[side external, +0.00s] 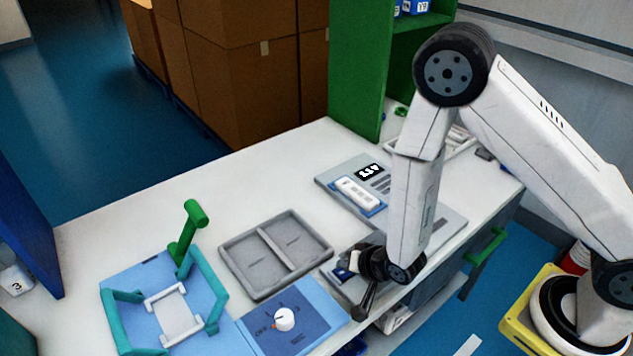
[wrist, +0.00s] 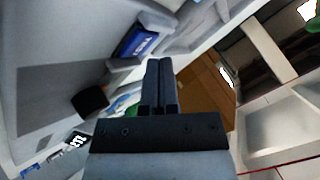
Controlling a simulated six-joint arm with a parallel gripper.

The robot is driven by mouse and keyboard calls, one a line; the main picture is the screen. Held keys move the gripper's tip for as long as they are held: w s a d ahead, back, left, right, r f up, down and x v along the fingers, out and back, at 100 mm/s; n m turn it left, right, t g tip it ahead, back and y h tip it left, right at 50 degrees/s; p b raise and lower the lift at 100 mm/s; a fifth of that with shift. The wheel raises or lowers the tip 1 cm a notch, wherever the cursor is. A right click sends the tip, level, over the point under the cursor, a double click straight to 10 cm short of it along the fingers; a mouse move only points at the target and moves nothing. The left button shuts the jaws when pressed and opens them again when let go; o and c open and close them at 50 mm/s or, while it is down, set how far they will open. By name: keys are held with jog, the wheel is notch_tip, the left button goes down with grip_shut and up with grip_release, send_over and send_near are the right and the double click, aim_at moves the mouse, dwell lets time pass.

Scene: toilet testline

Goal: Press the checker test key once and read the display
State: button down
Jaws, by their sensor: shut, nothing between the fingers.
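My gripper (side external: 366,308) is shut and empty, at the front right of the white table. It hangs over a grey unit (side external: 333,291) with a small blue-and-white panel, and mostly hides that unit. In the wrist view the closed fingers (wrist: 158,72) lie beside a blue label (wrist: 137,42) with white lettering too small to read surely. A black block (wrist: 90,100) stands left of the fingers. A black display (side external: 369,171) with white digits is lit on the grey device behind; I cannot read them surely. I cannot tell whether the fingers touch a key.
A grey two-compartment tray (side external: 277,253) stands left of my gripper. In front of it is a blue panel with a white knob (side external: 284,319). A blue fixture with a teal frame (side external: 124,310) and green lever (side external: 189,230) stands at left. The table's back left is clear.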

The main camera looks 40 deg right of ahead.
aim_at(346, 274)
dwell(0.3)
jog(key=shift+r, duration=2.5)
jog(key=shift+d+r+n+g, duration=0.3)
jog(key=shift+d+r, duration=0.05)
jog(key=shift+r, duration=0.15)
jog(key=s+d+r+n+g+h, duration=0.1)
jog(key=s+d+r+n+g, duration=0.5)
jog(key=s+d+r, duration=0.3)
jog(key=shift+d+r+n, duration=0.45)
jog(key=shift+r+n, duration=0.15)
jog(key=shift+r, duration=0.25)
dwell(0.5)
